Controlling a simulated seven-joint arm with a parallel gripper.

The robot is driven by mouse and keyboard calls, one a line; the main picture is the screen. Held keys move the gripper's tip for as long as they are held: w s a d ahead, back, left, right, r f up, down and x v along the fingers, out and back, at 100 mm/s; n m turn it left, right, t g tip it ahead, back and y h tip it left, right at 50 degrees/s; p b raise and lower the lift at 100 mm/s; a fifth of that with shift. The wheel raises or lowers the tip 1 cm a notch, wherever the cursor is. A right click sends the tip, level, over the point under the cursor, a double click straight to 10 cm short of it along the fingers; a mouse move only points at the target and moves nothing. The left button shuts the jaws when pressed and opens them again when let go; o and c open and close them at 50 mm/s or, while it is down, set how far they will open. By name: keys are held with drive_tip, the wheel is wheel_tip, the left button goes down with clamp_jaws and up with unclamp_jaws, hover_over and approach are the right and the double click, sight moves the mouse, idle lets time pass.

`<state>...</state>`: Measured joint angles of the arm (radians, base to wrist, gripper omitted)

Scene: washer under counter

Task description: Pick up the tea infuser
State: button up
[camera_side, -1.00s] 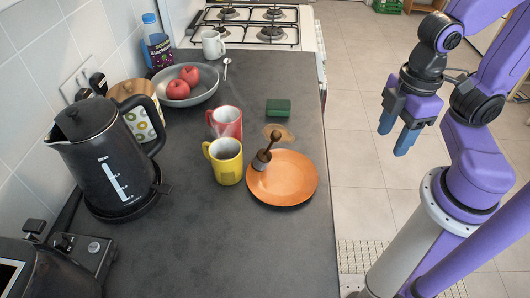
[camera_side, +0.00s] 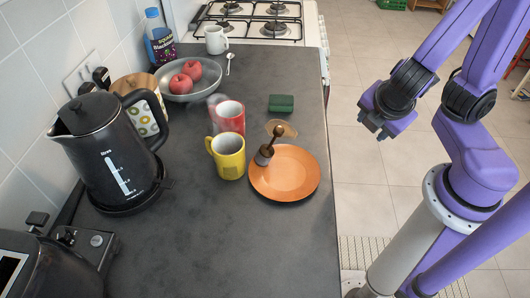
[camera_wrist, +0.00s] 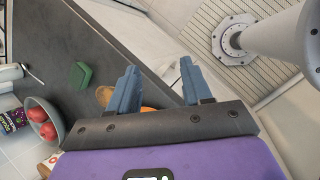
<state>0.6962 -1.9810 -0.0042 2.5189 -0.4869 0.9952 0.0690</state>
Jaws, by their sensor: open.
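A small object with a brown knobbed handle and a dark grey end, which I take as the tea infuser (camera_side: 265,154), leans at the upper left of the orange plate (camera_side: 291,183). My gripper (camera_wrist: 158,68) is open and empty in the wrist view.
A yellow mug (camera_side: 228,159) and a red mug (camera_side: 231,118) stand left of the plate. A green block (camera_side: 281,103), a grey bowl (camera_side: 205,90) of apples and a black kettle (camera_side: 108,155) are on the counter.

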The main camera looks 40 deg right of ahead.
sight(269, 162)
drive_tip(key=w+a+f+n+t+y, duration=0.1)
drive_tip(key=w+a+n+t, duration=0.1)
drive_tip(key=a+n+t, duration=0.1)
drive_tip(key=w+a+f+n+t+y, duration=0.1)
drive_tip(key=w+a+n+t, duration=0.2)
drive_tip(key=a+n, duration=0.2)
drive_tip(key=w+a+f+n+t+y, duration=0.1)
drive_tip(key=w+a+n+t, duration=0.1)
drive_tip(key=n, duration=0.4)
drive_tip(key=shift+w+a+f+n+t, duration=0.1)
drive_tip(key=shift+a+n+t, duration=0.05)
drive_tip(key=shift+a+t, duration=0.25)
drive_tip(key=shift+w+a+f+n+t, duration=0.15)
drive_tip(key=shift+a+t, duration=0.15)
drive_tip(key=shift+a, duration=0.2)
drive_tip(key=a+n+y, duration=0.1)
drive_tip(key=a+f+n+y, duration=0.1)
drive_tip(key=a+n, duration=0.1)
drive_tip(key=s+a+f+n+y, duration=0.1)
drive_tip(key=a+y, duration=0.1)
drive_tip(key=shift+s, duration=0.1)
drive_tip(key=shift+x, duration=3.7)
drive_tip(key=c, duration=0.8)
drive_tip(key=shift+r, duration=0.1)
drive_tip(key=shift+c, duration=0.2)
